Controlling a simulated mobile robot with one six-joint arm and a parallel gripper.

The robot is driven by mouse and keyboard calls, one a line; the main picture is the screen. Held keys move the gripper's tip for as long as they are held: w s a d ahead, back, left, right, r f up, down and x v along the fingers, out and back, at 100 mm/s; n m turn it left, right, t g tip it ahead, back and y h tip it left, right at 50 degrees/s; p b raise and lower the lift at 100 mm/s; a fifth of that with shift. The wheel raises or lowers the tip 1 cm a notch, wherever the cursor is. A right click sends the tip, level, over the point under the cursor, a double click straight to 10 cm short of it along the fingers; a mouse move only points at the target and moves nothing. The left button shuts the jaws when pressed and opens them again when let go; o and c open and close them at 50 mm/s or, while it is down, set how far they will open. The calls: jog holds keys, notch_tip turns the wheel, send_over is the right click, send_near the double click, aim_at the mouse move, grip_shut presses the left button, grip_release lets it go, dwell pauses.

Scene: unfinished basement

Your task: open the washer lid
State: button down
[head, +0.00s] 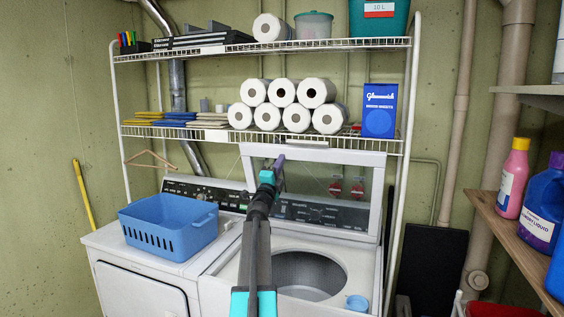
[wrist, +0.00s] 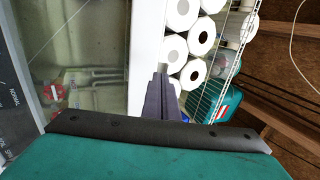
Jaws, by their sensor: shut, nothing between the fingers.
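The washer (head: 225,284) stands in the middle of the head view with its round drum opening (head: 318,268) uncovered. Its lid (head: 325,154), a clear pane in a white frame, stands raised near upright at the back, in front of the control panel (head: 315,214). In the wrist view the lid's white frame (wrist: 146,40) runs up the picture beside the pane. My gripper (head: 280,160) is shut and empty. Its tips are at the frame's upper left part in the head view, and the fingers (wrist: 160,78) overlap the frame's edge in the wrist view. I cannot tell whether they touch.
A white wire shelf (head: 220,133) with paper rolls (head: 283,93) and a blue box (head: 380,110) is just above and behind the lid. A blue basket (head: 165,238) sits on the machine to the left.

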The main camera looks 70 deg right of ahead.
jog(key=r+b+v, duration=0.1)
jog(key=b+v, duration=0.2)
jog(key=v, duration=0.7)
jog(key=shift+a+r, duration=0.25)
jog(key=shift+a, duration=0.25)
